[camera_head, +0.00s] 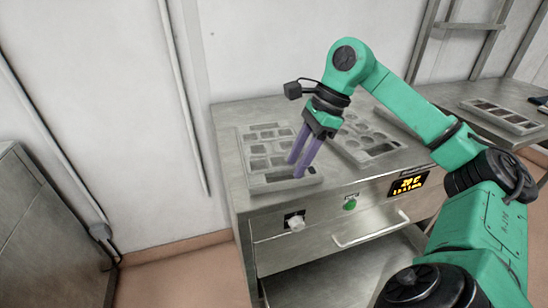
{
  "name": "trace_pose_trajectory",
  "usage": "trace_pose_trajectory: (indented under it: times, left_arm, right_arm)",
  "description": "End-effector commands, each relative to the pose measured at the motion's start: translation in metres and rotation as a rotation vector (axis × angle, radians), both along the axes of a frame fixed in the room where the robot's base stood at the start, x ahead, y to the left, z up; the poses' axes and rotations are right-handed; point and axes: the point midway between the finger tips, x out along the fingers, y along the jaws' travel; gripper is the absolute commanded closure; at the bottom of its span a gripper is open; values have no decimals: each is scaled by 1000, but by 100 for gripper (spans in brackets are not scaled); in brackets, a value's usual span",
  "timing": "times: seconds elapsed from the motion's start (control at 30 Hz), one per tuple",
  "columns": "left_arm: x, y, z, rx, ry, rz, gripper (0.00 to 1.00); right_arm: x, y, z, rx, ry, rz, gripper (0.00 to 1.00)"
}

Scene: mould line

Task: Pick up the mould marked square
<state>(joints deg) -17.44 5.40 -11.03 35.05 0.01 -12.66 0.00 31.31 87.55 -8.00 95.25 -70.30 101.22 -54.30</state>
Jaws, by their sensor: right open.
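A grey mould (262,187) with several square or rectangular cavities lies flat on the left part of the metal bench top. A second grey mould (350,152) with rounded cavities lies to its right, partly hidden behind my right arm. My right gripper (295,168) has purple fingers pointing down over the right part of the square-cavity mould. Its fingers are apart with nothing between them, and they hide part of that mould. I cannot tell whether the fingertips touch it. My left gripper is out of view.
The metal bench (240,203) has a knob, a green button (350,204), a lit display (407,184) and a drawer handle on its front. Another tray (518,126) with dark cavities lies on a side table at the right. A grey cabinet (50,235) stands at the left.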

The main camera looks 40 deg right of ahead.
Motion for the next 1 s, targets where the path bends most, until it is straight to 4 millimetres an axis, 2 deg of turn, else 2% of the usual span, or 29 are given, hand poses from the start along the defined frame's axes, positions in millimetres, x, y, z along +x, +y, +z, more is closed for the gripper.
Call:
trace_pose_trajectory:
  times: [0.13,0.23,0.47,0.6,1.0]
  left_arm:
    - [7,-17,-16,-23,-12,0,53]
    - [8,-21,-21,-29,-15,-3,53]
    - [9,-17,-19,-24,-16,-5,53]
    - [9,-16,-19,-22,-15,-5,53]
    - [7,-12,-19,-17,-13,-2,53]
  right_arm:
    - [3,8,-27,1,3,1,56]
    - [6,14,-43,2,1,1,56]
    - [8,17,-45,2,-1,0,56]
    - [8,17,-45,1,-2,0,100]
    - [8,16,-45,2,-2,0,100]
